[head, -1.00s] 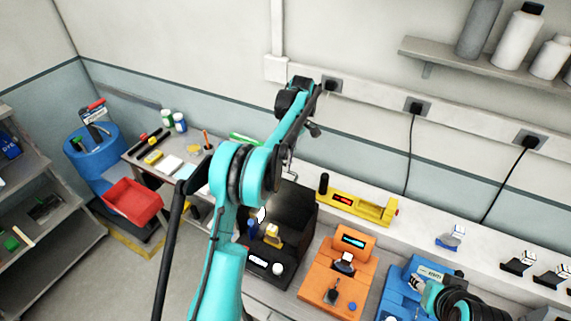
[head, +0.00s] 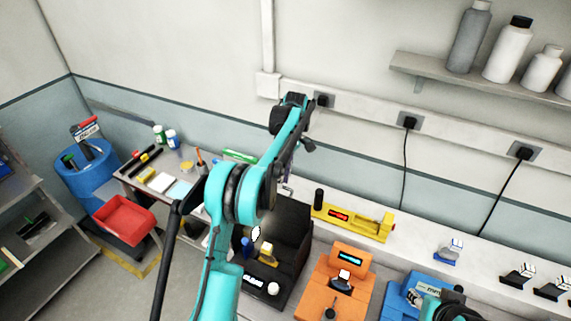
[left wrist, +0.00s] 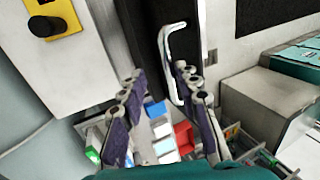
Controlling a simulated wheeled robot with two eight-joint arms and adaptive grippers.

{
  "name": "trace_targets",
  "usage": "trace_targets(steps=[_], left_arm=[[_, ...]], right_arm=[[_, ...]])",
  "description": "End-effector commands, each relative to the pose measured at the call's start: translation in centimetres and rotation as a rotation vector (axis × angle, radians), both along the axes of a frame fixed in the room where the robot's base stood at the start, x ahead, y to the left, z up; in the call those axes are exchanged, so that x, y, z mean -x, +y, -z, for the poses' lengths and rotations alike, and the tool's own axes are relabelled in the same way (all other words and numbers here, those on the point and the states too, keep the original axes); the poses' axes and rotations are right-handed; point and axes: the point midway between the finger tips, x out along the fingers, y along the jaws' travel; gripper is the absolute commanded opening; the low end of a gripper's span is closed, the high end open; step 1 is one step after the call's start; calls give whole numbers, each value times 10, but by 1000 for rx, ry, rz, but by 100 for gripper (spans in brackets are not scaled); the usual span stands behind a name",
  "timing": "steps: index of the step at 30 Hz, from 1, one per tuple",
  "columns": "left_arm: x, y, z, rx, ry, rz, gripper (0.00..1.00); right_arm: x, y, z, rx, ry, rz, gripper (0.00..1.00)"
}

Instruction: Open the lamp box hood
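The black lamp box (head: 290,268) stands on the bench in the head view, partly behind my left arm, with a glowing light and a yellow piece inside. Its dark hood (head: 291,218) shows at the back of the box; its exact angle is hard to tell. In the left wrist view a pale bar handle (left wrist: 170,55) stands out from a dark panel. My left gripper (left wrist: 160,76) is open, fingers apart, with the handle's near end between them, close to the right finger. Contact cannot be told. Only part of my right arm shows at the head view's bottom edge; its gripper is not visible.
An orange device (head: 338,285) and a blue device (head: 402,292) stand right of the lamp box. A yellow device (head: 352,222) lies behind them. A red bin (head: 124,218) and a blue drum (head: 88,172) are at the left. A shelf with bottles (head: 480,78) hangs above.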

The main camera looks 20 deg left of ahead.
Motion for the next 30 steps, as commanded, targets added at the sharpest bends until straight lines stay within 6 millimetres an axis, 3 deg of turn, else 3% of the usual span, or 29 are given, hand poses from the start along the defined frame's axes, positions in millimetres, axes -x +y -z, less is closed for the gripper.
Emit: trace_targets(steps=[12, 19, 30], left_arm=[[-28, -3, -76, 1, -2, 1, 31], [-35, -3, -94, 1, -2, 1, 31], [-36, -3, -100, 1, -2, 1, 31]], right_arm=[[0, 0, 0, 0, 0, 0, 40], [0, 0, 0, 0, 0, 0, 40], [0, 0, 0, 0, 0, 0, 40]])
